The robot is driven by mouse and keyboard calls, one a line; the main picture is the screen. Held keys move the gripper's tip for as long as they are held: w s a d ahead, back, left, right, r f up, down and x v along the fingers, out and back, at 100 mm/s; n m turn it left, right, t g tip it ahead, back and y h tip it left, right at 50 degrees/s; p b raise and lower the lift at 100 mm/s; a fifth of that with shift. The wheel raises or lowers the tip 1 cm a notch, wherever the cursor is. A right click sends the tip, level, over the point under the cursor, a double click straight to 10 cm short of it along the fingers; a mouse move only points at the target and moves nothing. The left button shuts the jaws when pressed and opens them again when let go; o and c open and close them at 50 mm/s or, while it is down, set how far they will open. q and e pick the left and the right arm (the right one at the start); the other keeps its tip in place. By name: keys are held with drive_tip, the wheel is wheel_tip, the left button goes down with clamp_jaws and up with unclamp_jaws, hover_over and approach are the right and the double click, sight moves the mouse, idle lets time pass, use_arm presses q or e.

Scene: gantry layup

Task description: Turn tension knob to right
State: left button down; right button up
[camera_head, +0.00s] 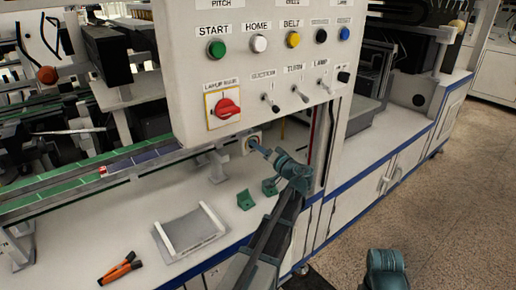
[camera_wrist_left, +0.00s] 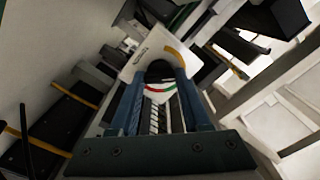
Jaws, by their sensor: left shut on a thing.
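The tension knob (camera_wrist_left: 160,71) is dark and round, on a pale plate with a coloured arc of green, red and yellow in the left wrist view. In the head view its small pale plate (camera_head: 246,143) stands just below the control panel. My left gripper (camera_head: 258,148) reaches it from the right. In the left wrist view the fingers of my left gripper (camera_wrist_left: 161,82) are shut on the knob, one on each side. The fingers hide part of the knob, and its pointer cannot be made out.
The control panel (camera_head: 265,60) hangs above with buttons, toggle switches and a red rotary switch (camera_head: 227,108). A green-striped belt (camera_head: 60,190) runs at left.

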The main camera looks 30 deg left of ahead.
use_arm(q)
drive_tip(key=m, duration=1)
drive_tip(key=shift+f, duration=0.1)
drive_tip(key=shift+m, duration=0.5)
drive_tip(key=shift+c, duration=1.8)
unclamp_jaws()
drive_tip(key=v, duration=1.4)
drive_tip(key=shift+f, duration=0.1)
